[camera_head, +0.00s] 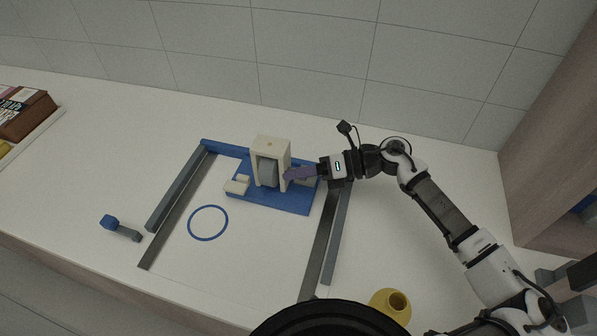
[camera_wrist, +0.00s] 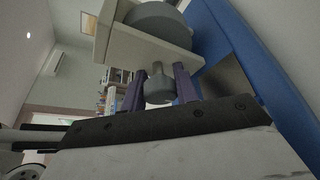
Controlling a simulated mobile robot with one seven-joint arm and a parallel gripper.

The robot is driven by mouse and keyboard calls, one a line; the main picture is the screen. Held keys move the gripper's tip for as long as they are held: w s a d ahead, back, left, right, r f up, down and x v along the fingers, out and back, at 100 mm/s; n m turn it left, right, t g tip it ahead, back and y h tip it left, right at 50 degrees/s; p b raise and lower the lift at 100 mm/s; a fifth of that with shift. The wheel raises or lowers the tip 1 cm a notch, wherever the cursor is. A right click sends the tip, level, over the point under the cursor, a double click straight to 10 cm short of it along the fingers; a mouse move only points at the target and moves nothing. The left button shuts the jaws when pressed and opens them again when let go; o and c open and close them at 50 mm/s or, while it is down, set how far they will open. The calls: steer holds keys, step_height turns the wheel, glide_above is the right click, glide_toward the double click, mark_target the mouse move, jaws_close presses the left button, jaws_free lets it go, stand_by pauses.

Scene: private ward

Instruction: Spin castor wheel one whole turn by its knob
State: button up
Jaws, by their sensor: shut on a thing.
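The castor wheel (camera_head: 268,172) is a grey wheel inside a cream fork housing (camera_head: 270,142), which stands upright on a blue base plate (camera_head: 275,201). In the wrist view the wheel (camera_wrist: 158,22) shows behind the cream fork wall (camera_wrist: 146,48). A grey knob (camera_wrist: 158,86) sticks out from that wall. My gripper (camera_head: 288,174) reaches in from the right with purple fingers, one on each side of the knob, and is shut on it. In the head view the fingers hide the knob.
Grey rails (camera_head: 177,197) flank a blue ring (camera_head: 208,222) lying on the white counter. A small blue-headed tool (camera_head: 110,222) lies at left, and a yellow cup-like object (camera_head: 391,303) stands at front right. A tiled wall rises behind.

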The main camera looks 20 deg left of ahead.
steer(key=shift+m+y, duration=0.3)
steer(key=shift+m, duration=0.3)
steer(key=shift+g, duration=0.4)
steer(key=o, duration=1)
steer(key=shift+d, duration=0.1)
steer(key=b+v, duration=0.4)
steer(key=v, duration=0.9)
steer(key=shift+d+r, duration=0.15)
steer(key=shift+d, duration=0.15)
